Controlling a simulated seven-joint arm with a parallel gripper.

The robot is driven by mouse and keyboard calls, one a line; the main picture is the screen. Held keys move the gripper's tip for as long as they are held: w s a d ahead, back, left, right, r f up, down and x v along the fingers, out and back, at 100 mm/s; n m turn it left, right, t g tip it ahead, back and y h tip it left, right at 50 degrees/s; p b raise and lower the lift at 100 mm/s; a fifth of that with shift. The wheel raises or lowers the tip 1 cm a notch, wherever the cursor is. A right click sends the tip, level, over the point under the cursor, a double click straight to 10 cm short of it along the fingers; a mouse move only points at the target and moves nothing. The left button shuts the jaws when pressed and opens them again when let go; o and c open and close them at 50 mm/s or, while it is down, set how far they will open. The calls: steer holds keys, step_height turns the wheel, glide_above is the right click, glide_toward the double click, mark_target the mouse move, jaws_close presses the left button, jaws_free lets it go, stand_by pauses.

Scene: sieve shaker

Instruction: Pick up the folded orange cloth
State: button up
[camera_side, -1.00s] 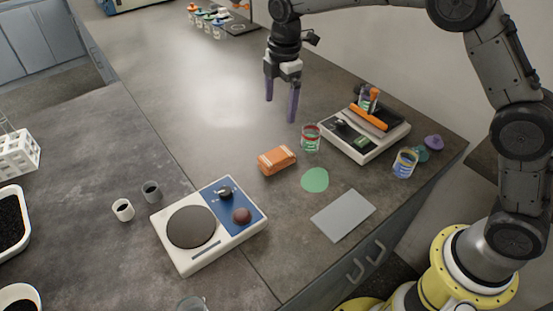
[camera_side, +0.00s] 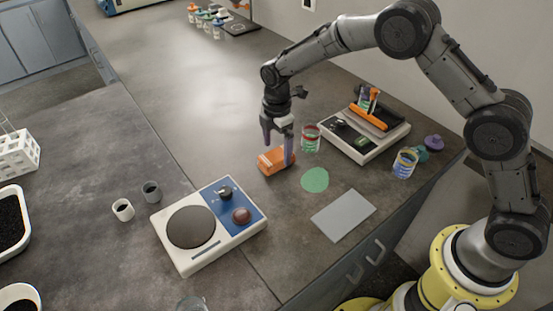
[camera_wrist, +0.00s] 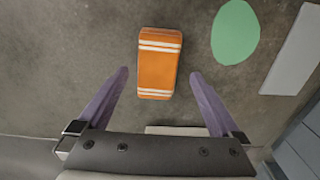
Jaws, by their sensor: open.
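The folded orange cloth (camera_side: 272,162) lies on the dark bench, a small block shape with white stripes. In the wrist view the cloth (camera_wrist: 160,63) shows whole, just ahead of the fingertips and roughly midway between them. My gripper (camera_side: 278,156) is above the cloth in the side view, with its purple fingers pointing down and partly in front of it. In the wrist view my gripper (camera_wrist: 160,75) is open, fingers apart, with nothing between them touching the cloth. The exact height of the fingertips above the cloth is hard to tell.
A green disc (camera_side: 315,180) and a grey plate (camera_side: 343,215) lie to the right of the cloth. A red-banded glass jar (camera_side: 311,139) stands close behind it. A blue and white device (camera_side: 207,225) is at front left. The bench left of the cloth is clear.

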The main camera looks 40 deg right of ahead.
mark_target(276, 155)
steer(key=shift+w+f, duration=0.15)
steer(key=shift+f, duration=1.7)
steer(key=c, duration=1.4)
steer(key=shift+r, duration=0.15)
